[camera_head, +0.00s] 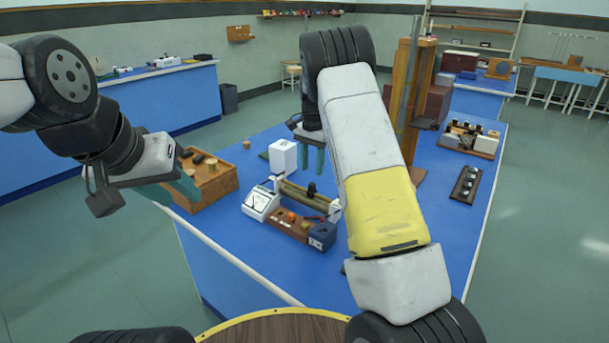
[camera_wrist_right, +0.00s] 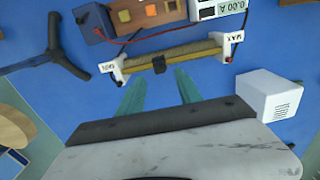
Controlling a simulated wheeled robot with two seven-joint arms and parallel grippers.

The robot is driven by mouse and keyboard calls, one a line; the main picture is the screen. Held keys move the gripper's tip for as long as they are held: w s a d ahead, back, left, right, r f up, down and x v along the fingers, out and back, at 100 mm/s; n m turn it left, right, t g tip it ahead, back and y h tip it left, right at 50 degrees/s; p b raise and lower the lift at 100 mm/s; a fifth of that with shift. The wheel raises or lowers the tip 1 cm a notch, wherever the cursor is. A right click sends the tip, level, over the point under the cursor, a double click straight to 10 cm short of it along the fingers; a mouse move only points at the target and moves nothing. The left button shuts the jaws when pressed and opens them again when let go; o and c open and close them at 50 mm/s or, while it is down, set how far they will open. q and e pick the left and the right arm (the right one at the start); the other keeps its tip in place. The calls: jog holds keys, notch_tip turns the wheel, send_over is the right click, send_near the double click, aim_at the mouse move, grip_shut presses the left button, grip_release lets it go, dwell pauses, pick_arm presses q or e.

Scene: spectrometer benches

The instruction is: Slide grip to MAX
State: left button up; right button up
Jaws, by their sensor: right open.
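A slide rheostat (camera_wrist_right: 185,52) has a tan coil between two white end blocks. Its MAX block (camera_wrist_right: 229,42) is at the right in the wrist view and its MIN block (camera_wrist_right: 112,68) at the left. The black slide grip (camera_wrist_right: 159,65) sits on the bar, nearer MIN; it also shows in the head view (camera_head: 311,189). My right gripper (camera_wrist_right: 158,88) is open, its teal fingers apart and pointing at the rheostat. The grip lies just beyond the fingertips, between their lines, with nothing held. My left gripper (camera_head: 172,190) is open and empty beside the wooden box.
A white meter (camera_head: 261,203) and a wooden component board (camera_head: 290,224) stand close to the rheostat. A white box (camera_head: 283,156) stands behind it. A wooden box (camera_head: 209,182) is at the bench's left edge. A tall wooden stand (camera_head: 417,95) rises behind my right arm.

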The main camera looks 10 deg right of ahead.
aim_at(312, 183)
notch_tip(312, 183, down, 6)
jog(key=shift+f, duration=0.15)
jog(key=shift+c, duration=0.2)
grip_shut()
dwell(1.4)
